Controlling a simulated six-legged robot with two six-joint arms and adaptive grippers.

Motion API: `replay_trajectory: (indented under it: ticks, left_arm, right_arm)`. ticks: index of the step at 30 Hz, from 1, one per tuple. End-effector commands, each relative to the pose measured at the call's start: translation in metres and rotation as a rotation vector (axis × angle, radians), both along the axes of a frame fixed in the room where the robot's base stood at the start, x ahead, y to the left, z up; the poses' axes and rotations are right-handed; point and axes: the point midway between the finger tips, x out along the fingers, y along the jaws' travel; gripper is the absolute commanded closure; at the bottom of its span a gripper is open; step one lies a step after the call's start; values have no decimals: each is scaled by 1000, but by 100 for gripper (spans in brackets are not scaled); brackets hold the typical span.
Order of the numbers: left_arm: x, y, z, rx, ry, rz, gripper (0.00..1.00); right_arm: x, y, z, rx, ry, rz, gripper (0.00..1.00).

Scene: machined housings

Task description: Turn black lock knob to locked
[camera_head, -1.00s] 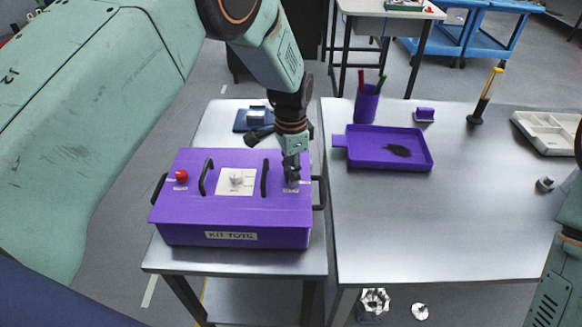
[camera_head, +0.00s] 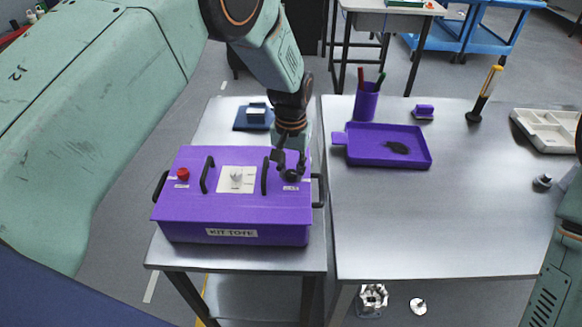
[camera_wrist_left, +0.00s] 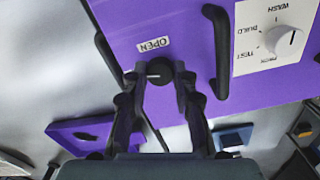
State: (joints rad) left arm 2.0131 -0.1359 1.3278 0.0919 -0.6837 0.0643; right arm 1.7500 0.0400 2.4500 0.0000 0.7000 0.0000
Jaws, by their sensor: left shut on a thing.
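The black lock knob (camera_head: 291,176) is on the lid of the purple kit tote (camera_head: 215,208), near its right end. My left gripper (camera_head: 288,168) comes down from above and is shut on the knob, with a finger on each side. The fingers partly cover the knob in the head view. My right gripper is out of view; only part of my right arm shows at the right edge.
The lid also carries black handles (camera_head: 207,175), a red button (camera_head: 183,174) and a white dial (camera_head: 237,177). A purple tray (camera_head: 365,157), a cup (camera_head: 367,101) and a white divided tray (camera_head: 546,132) stand on the right table.

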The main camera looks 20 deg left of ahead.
Motion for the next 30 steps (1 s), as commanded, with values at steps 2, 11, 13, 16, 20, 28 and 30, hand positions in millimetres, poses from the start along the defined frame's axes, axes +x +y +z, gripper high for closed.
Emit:
replay_trajectory:
  ticks: [2, 11, 13, 16, 20, 28, 30]
  left_arm:
    - [0, 0, 0, 0, -1, 56, 100]
    - [0, 0, 0, 0, -1, 210, 100]
    - [0, 0, 0, 0, -1, 232, 100]
    - [0, 0, 0, 0, -1, 253, 100]
    - [0, 0, 0, 0, -1, 267, 100]
    - [0, 0, 0, 0, -1, 271, 100]
    - [0, 0, 0, 0, -1, 270, 100]
  right_arm:
    - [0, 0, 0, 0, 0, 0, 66]
    - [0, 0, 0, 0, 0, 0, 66]
    - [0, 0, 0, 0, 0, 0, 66]
    - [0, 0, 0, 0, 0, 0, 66]
    - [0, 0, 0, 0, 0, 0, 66]
    - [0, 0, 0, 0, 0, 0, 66]
    - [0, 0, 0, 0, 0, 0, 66]
